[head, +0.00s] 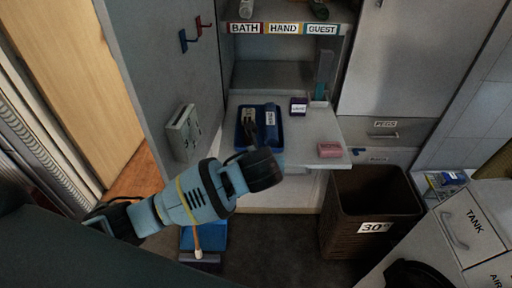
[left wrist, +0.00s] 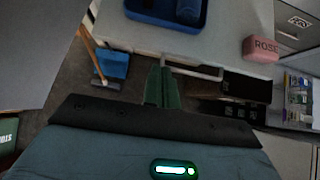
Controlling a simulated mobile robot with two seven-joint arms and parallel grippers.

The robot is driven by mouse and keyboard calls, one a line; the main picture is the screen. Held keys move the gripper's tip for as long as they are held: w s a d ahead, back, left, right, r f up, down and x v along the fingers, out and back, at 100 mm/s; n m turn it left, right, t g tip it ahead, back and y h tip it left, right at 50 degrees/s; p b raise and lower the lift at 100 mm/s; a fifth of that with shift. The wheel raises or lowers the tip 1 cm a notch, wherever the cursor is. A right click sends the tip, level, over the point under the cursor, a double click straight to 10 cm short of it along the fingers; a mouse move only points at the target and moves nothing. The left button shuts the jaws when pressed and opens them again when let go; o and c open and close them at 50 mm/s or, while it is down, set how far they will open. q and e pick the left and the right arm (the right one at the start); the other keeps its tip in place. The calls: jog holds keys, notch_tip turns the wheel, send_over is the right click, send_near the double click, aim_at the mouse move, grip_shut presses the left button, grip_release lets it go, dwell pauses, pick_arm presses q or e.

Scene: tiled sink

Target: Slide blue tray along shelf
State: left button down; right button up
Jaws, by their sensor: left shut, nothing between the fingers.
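The blue tray (head: 279,138) lies on the white pull-out shelf (head: 309,132), left of its middle. The tray's near edge also shows at the top of the left wrist view (left wrist: 150,19). My left arm reaches in from the left, its wrist in front of the tray. My left gripper (left wrist: 163,86) has its green fingers together and empty, in front of the shelf's near edge and apart from the tray in the left wrist view. In the head view its fingertips are hard to make out. My right gripper is not in view.
A brown bin (head: 370,205) stands below right. An open cabinet door (head: 160,75) borders the left. The shelf right of the tray is mostly clear.

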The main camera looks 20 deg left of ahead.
pick_arm(q)
jog(key=x, duration=0.7)
jog(key=w+r+x, duration=0.1)
jog(key=x, duration=0.3)
jog(key=shift+w+a+f, duration=0.2)
jog(key=shift+w, duration=0.05)
jog(key=shift+w+a, duration=0.15)
jog(key=shift+w, duration=0.55)
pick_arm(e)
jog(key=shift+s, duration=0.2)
